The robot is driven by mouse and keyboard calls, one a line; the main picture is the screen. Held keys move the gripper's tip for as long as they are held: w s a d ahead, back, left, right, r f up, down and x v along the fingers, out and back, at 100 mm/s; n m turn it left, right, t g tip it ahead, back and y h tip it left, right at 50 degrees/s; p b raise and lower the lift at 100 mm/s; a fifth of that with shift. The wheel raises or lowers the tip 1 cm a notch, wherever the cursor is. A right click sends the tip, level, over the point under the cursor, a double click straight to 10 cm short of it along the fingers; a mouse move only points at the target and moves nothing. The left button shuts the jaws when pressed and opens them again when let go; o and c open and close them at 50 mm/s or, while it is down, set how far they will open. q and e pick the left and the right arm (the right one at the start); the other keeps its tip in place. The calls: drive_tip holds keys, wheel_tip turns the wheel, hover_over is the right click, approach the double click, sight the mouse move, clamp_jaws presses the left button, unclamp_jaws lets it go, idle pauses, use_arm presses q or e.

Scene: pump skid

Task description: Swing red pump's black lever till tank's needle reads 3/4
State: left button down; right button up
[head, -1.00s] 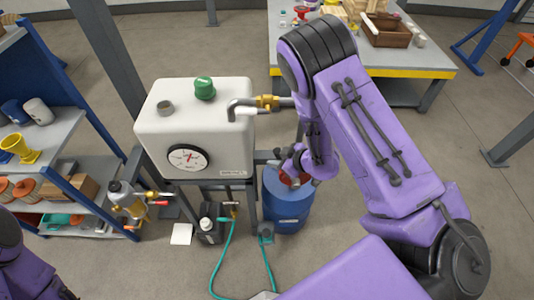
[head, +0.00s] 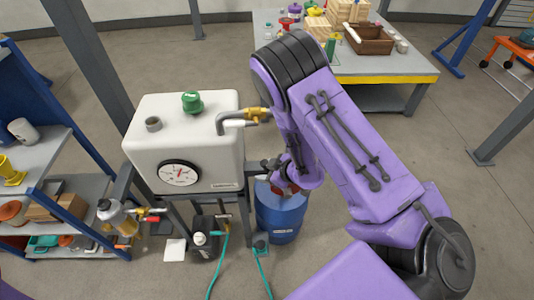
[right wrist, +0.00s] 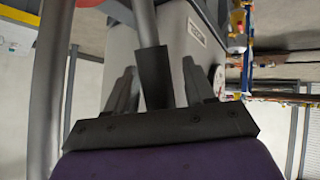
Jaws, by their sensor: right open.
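The white tank (head: 190,130) stands left of centre in the head view. Its round gauge (head: 179,175) has a black rim; the needle is too small to read exactly. The red pump (head: 279,187) is on the blue drum (head: 281,215), mostly hidden behind my right arm. My right gripper (head: 292,184) is low beside the pump, its fingers hard to make out there. In the right wrist view, my right gripper (right wrist: 158,68) is open, with the black lever grip (right wrist: 154,78) between its fingers. I cannot tell whether they touch it. My left gripper is out of view.
A shelf (head: 55,190) stands at the left. A yellow-edged table (head: 385,79) is behind. A green hose (head: 222,262) runs on the floor. The floor right of my arm is clear.

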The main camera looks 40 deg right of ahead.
drive_tip(key=v, duration=1)
drive_tip(key=shift+s+r+b, duration=0.15)
drive_tip(key=shift+s+b, duration=0.1)
drive_tip(key=shift+b, duration=0.1)
